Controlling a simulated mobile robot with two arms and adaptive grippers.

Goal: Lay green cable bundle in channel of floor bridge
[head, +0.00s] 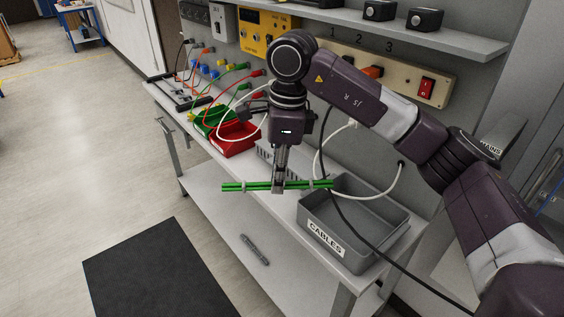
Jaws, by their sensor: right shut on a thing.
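My right gripper (278,187) is shut on the middle of a green cable bundle (243,186). The bundle is a straight, roughly level bunch of bright green strands with pale ties near its ends. It is held near the bench's front side, left of the grey CABLES bin in the picture. No floor bridge with a channel can be made out for sure. A dark, low, bar-like item (179,96) lies at the far end of the bench, too small to identify. My left gripper is not in view.
The grey CABLES bin (326,239) stands on the bench, with red (235,147) and green (203,120) bins farther left. A slotted grey piece (264,151) lies behind my gripper. A small grey item (255,249) is on the lower shelf. A black mat (155,275) lies on open floor.

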